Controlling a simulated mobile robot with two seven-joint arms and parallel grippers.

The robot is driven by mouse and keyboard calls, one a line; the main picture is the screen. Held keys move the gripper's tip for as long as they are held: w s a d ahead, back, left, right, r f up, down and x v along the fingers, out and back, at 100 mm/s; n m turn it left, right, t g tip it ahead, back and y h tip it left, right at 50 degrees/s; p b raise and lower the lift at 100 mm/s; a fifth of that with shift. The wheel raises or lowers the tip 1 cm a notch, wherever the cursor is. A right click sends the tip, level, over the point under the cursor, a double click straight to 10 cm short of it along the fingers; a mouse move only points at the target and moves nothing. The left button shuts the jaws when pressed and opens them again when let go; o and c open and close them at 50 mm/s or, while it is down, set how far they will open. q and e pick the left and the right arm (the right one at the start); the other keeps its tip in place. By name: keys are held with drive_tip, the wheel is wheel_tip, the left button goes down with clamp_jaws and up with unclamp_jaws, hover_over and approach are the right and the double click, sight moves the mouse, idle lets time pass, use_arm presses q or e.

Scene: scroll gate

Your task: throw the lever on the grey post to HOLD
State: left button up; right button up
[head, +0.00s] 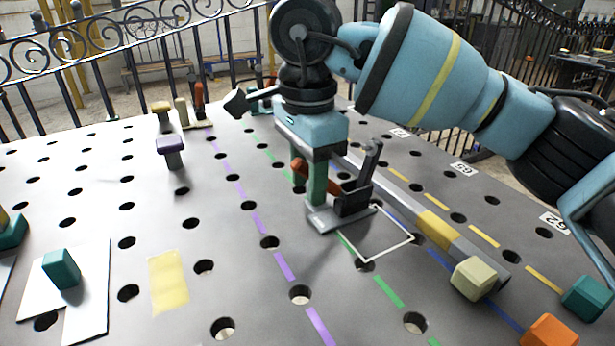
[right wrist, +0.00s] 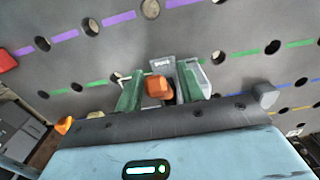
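The grey post (head: 370,162) stands on a small grey base plate (head: 326,219) near the middle of the table in the head view. Its lever has an orange handle (head: 300,167), partly hidden behind a green finger. My right gripper (head: 333,188) points down over the lever. In the right wrist view its green fingers (right wrist: 159,88) stand on either side of the orange handle (right wrist: 158,87), with narrow gaps, so it looks open around it. A label on the plate (right wrist: 162,63) is too small to read surely. My left gripper is not in view.
A yellow-green block (head: 473,278), an orange block (head: 549,331) and a teal block (head: 588,298) are at the right front. A grey rail (head: 465,248) runs beside the post.

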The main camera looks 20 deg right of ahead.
drive_tip(key=shift+c, duration=0.2)
drive_tip(key=c, duration=0.7)
clamp_jaws()
